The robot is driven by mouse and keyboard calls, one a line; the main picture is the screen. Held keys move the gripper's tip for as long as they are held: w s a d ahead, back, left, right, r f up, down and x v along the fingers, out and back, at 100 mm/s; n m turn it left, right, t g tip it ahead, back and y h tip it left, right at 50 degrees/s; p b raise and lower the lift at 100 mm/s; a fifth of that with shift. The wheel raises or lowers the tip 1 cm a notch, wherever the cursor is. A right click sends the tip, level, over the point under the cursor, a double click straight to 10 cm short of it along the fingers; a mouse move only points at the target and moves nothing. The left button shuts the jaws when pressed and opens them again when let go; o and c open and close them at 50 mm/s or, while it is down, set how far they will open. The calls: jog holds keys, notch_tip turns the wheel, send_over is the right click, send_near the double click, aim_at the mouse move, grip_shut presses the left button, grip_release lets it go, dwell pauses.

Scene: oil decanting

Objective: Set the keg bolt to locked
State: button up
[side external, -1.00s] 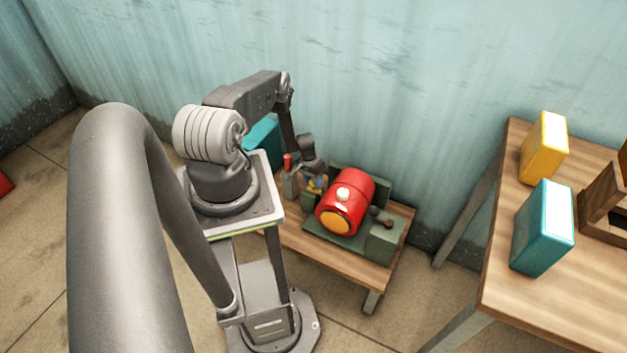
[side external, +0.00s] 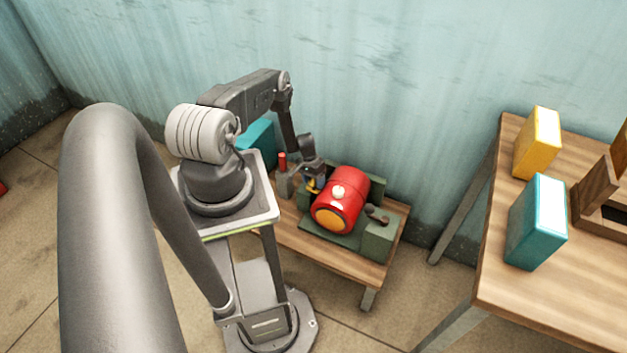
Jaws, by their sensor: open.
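The red keg (side external: 341,200) with an orange end and a pale knob on top lies on a green cradle (side external: 320,231) on a low wooden table. A dark knobbed handle (side external: 377,215) sits on the cradle's right block. A red-topped grey lever or post (side external: 283,166) stands left of the keg. I cannot tell which of these is the keg bolt, nor its setting. My gripper (side external: 312,188) points down just left of the keg, close to the cradle's left end. It is open; its fingertips are small and partly hidden.
A teal block (side external: 258,141) is behind my arm. The higher wooden table (side external: 500,270) at right bears a yellow box (side external: 537,145), a teal box (side external: 536,222) and a wooden holder (side external: 596,190). A blue wall stands close behind the low table (side external: 335,263).

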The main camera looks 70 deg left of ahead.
jog(key=shift+s+a, duration=0.35)
jog(key=shift+s, duration=0.05)
jog(key=shift+s+a, duration=0.4)
jog(key=shift+a, duration=0.05)
notch_tip(320, 180, up, 14)
jog(key=s+a, duration=0.1)
jog(key=a, duration=0.1)
jog(key=w+d+r+n+t, duration=0.1)
jog(key=w+d+r+n, duration=0.1)
jog(key=w+r, duration=0.3)
jog(key=w+d+r+n+t+y, duration=0.1)
jog(key=w+r, duration=0.4)
jog(key=r, duration=0.5)
jog(key=shift+w+d+r+n+t, duration=0.25)
jog(key=shift+d+n+t, duration=0.35)
jog(key=shift+d+n, duration=0.15)
jog(key=shift+f, duration=0.1)
